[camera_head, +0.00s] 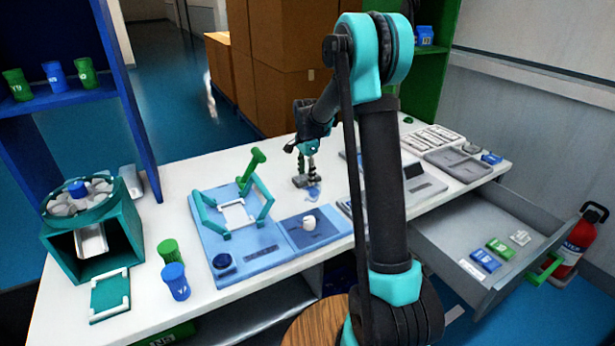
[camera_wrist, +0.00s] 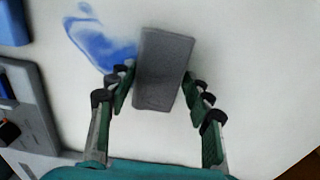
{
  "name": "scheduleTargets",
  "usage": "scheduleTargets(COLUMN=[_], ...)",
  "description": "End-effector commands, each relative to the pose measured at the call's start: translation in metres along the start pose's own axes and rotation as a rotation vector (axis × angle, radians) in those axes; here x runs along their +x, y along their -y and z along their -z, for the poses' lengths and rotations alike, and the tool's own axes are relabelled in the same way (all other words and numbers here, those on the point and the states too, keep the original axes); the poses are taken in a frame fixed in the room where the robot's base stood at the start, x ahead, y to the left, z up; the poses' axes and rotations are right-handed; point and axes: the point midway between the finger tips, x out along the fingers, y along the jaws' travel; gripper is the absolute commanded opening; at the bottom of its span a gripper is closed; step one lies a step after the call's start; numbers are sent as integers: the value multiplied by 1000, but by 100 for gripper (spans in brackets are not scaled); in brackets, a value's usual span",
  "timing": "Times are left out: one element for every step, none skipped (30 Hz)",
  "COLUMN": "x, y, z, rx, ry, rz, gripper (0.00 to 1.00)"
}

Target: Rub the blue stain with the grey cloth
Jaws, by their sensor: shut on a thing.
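The grey cloth (camera_wrist: 163,68) is a folded block held between the fingers of my gripper (camera_wrist: 160,88) in the wrist view. In the head view my gripper (camera_head: 305,168) points down at the white table, with the cloth (camera_head: 304,182) at its tips. The blue stain (camera_wrist: 97,42) is a smear on the white top, up and left of the cloth in the wrist view. It also shows in the head view (camera_head: 314,192), right beside the cloth. Whether the cloth touches the tabletop is hard to tell.
A blue board with a teal frame (camera_head: 232,216) lies left of the gripper on the white table (camera_head: 180,220). A grey device (camera_head: 420,185) and trays (camera_head: 458,164) lie to the right. An open drawer (camera_head: 485,245) sticks out at the right front.

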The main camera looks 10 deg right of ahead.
Motion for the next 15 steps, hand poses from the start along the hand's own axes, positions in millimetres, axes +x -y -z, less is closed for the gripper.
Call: scheduleTargets(x=[0,0,0,0,0,1,1,1,2,2,2,2,2,3,3], y=[-2,-3,-6,-8,-10,-13,-16,-18,-22,-24,-27,-30,-32,-34,-37], z=[0,0,0,0,0,0,0,0,0,0,0,0,0,0,0], rx=[0,0,0,0,0,0,0,0,0,0,1,1,1,1,1], ry=[0,0,0,0,0,0,0,0,0,0,0,0,0,0,0], rz=[0,0,0,0,0,0,0,0,0,0,0,0,-1,-1,-1], gripper=[28,28,28,28,28,28,28,28,28,28,28,28,28,28,28])
